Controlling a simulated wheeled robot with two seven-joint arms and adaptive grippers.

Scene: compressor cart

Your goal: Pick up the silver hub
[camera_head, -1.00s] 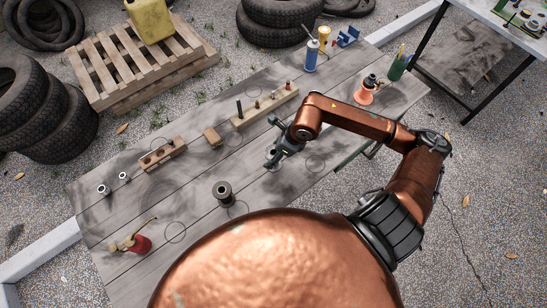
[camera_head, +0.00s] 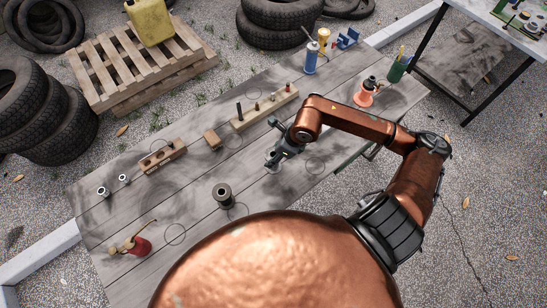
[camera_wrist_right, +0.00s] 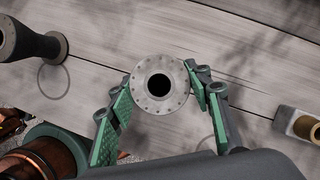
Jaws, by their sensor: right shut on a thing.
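The silver hub (camera_wrist_right: 160,84) is a round grey flange with a dark central bore and small holes around its rim. In the right wrist view it sits between the green-padded fingers of my right gripper (camera_wrist_right: 160,88), which is shut on it from both sides. In the head view my right gripper (camera_head: 276,155) is over the middle of the wooden table, with a grey part of the hub showing under the fingers. I cannot tell how far the hub is above the table. My left gripper is not in view.
A dark spool-shaped part (camera_head: 223,195) stands nearby on the table (camera_head: 190,205). A peg rail (camera_head: 265,107), a small wooden block (camera_head: 212,138) and a holed wooden block (camera_head: 162,156) lie behind. An orange stand (camera_head: 366,93) is at right, a red can (camera_head: 139,245) front left.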

